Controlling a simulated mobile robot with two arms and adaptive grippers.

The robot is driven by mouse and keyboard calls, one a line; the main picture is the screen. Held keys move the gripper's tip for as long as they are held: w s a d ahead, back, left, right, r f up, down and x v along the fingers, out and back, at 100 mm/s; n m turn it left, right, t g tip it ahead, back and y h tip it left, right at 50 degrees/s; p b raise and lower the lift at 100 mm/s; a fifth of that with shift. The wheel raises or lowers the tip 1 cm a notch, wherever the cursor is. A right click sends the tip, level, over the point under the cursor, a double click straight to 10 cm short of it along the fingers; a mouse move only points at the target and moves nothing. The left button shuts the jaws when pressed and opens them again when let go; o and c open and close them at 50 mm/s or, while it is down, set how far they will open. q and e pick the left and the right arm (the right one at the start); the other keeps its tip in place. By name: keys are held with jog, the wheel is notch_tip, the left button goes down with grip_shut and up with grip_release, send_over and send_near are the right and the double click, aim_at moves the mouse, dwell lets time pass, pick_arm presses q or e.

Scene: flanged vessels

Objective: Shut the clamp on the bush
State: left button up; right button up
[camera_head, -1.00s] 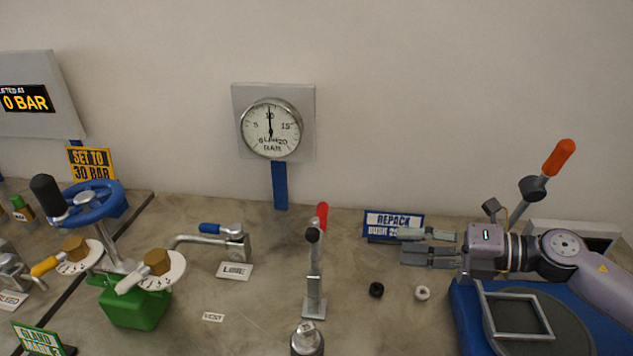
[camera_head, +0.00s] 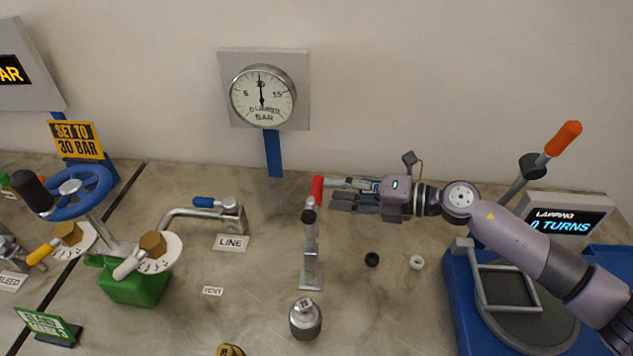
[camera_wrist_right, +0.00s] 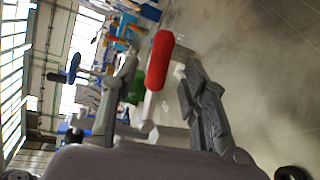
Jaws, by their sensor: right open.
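The clamp (camera_head: 311,245) stands upright on the table, with its red handle (camera_head: 317,189) pointing up. My right gripper (camera_head: 332,193) is open, with its fingertips right beside the red handle. In the right wrist view the red handle (camera_wrist_right: 159,60) shows between the two spread fingers; I cannot tell whether either finger touches it. A round steel piece (camera_head: 305,320) stands in front of the clamp's foot; it may be the bush, but I cannot tell for sure. My left gripper is not in view.
A black ring (camera_head: 372,259) and a white ring (camera_head: 416,262) lie right of the clamp. A blue stand (camera_head: 462,310) with an orange-tipped lever (camera_head: 562,139) is at the right. A bent pipe lever (camera_head: 190,213) and a green vessel (camera_head: 135,286) stand at the left.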

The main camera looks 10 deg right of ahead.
aim_at(317, 191)
jog(key=p+x, duration=0.1)
jog(key=x, duration=0.4)
jog(key=shift+a, duration=0.15)
jog(key=shift+c, duration=0.5)
grip_shut()
jog(key=shift+f, duration=0.1)
